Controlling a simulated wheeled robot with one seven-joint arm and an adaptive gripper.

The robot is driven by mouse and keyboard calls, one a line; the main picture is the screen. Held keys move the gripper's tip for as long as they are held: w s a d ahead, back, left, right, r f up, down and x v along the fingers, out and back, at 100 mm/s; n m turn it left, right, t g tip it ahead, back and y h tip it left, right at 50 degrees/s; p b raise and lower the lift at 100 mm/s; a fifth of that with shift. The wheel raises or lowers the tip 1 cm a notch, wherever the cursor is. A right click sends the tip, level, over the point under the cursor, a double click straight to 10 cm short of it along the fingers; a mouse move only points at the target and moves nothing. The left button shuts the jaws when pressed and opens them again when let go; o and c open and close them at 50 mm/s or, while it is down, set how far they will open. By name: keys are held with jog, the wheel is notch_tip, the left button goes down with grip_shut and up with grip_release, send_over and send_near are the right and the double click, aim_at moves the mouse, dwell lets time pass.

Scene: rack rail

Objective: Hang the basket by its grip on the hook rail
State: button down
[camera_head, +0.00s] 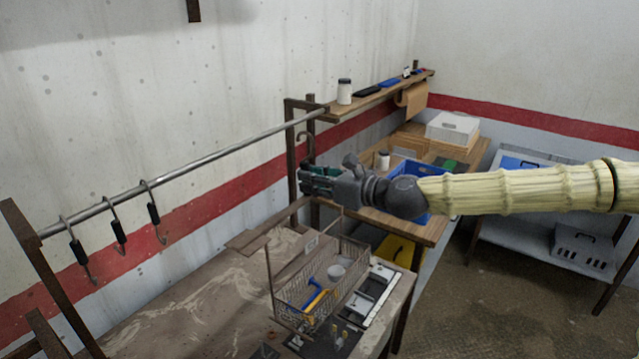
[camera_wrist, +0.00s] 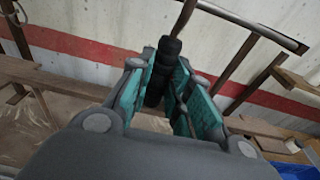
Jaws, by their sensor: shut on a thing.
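The wire basket (camera_head: 329,291) is in the head view at the bench's right part, upright, with a blue-handled and a yellow tool and a grey cup in it. Its thin frame rises toward my gripper. I cannot tell if its base touches the bench. My gripper (camera_head: 308,179) is above the basket, shut on a black ribbed grip (camera_wrist: 161,64), also seen between the green finger pads in the wrist view. A curved metal hook (camera_head: 305,139) rises above my gripper. The grip's join to the basket is hidden. The hook rail (camera_head: 205,159) runs along the wall, left of my gripper.
Several black-gripped hooks (camera_head: 119,232) hang at the rail's left end; its middle is bare. A dark post (camera_head: 291,150) holds its right end beside my gripper. A wooden shelf (camera_head: 375,95) with a jar continues right. A blue crate (camera_head: 410,170) stands behind my arm.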

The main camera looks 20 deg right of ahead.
jog(key=r+b+x, duration=0.1)
jog(key=b+x, duration=0.2)
jog(key=x, duration=0.5)
jog(key=shift+w+a+r, duration=0.2)
jog(key=shift+w+a, duration=0.05)
jog(key=shift+w, duration=0.15)
dwell(0.9)
jog(key=shift+w+a+b, duration=0.3)
jog(key=shift+w+b, duration=0.2)
dwell(0.7)
jog(key=shift+w+a+b, duration=0.35)
jog(key=shift+w, duration=0.2)
jog(key=shift+w+a, duration=0.25)
jog(key=shift+w, duration=0.1)
jog(key=shift+w+b, duration=0.1)
jog(key=shift+b, duration=0.2)
jog(key=shift+w+a+b, duration=0.45)
jog(key=shift+w, duration=0.15)
jog(key=shift+w+a+r, duration=0.1)
dwell(0.3)
